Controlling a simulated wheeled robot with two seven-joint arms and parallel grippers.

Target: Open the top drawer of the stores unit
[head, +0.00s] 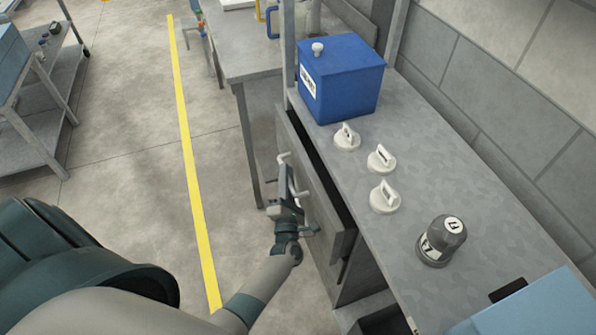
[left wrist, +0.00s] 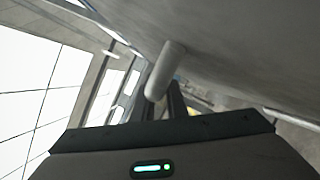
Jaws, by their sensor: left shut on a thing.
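The stores unit (head: 430,215) is a grey cabinet running down the right of the head view. Its top drawer (head: 318,190) stands partly out, with a dark gap between its front and the worktop edge. My left gripper (head: 287,182) is shut on the pale bar handle (head: 283,158) of that drawer. In the left wrist view the handle (left wrist: 165,70) runs between the dark fingers (left wrist: 172,100), close to the grey drawer front (left wrist: 230,45). The drawer's inside is mostly dark. My right gripper is not in view.
On the worktop are a blue box (head: 342,80), several white knobbed pieces (head: 383,196), a dark labelled cylinder (head: 441,241) and a light blue object (head: 545,308). A grey table (head: 245,55) adjoins behind. The floor (head: 140,140) left of the drawer is clear, with a yellow line (head: 195,180).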

